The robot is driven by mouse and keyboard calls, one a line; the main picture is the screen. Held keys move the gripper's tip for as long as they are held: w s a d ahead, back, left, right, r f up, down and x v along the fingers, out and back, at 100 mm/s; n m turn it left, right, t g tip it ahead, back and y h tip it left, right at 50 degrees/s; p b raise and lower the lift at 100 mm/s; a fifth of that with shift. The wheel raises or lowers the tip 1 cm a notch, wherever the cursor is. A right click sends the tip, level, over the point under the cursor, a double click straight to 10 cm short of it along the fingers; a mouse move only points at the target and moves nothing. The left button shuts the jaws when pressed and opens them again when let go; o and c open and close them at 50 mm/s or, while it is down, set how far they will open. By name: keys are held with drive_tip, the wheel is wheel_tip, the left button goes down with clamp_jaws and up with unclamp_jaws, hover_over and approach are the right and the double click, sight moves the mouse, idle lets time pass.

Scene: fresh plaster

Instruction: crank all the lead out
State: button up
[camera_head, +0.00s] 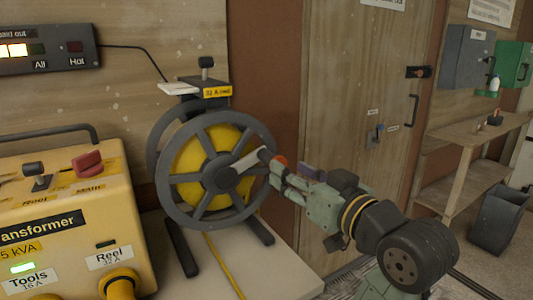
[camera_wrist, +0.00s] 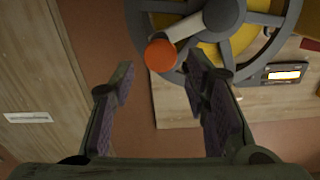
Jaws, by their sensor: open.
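The cable reel (camera_head: 163,190) stands on the bench, a grey spoked wheel over a yellow drum of lead. A yellow lead (camera_head: 222,266) runs from under it across the bench top. The pale crank arm (camera_head: 248,161) points right and slightly up from the hub. Its handle ends in an orange-red knob (camera_head: 281,160), also in the wrist view (camera_wrist: 160,55). My gripper (camera_head: 284,176) is open, close to the handle. In the wrist view the fingers (camera_wrist: 162,78) are spread, with the knob between and just beyond their tips; I cannot tell if they touch.
A panel (camera_head: 50,49) at top left has lit lamps beside darker "All" and "Hot" lamps. A yellow transformer (camera_head: 70,225) stands left of the reel. A black-knobbed part (camera_head: 206,70) tops the reel frame. A wooden door (camera_head: 345,110) and a side bench (camera_head: 465,140) lie to the right.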

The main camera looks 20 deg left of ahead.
sight(269, 157)
drive_tip(key=p+x, duration=0.1)
drive_tip(key=x, duration=0.7)
drive_tip(key=shift+w+a+p, duration=0.25)
drive_tip(key=shift+a+p, duration=0.1)
drive_tip(key=shift+p, duration=0.05)
drive_tip(key=shift+c, duration=0.3)
clamp_jaws()
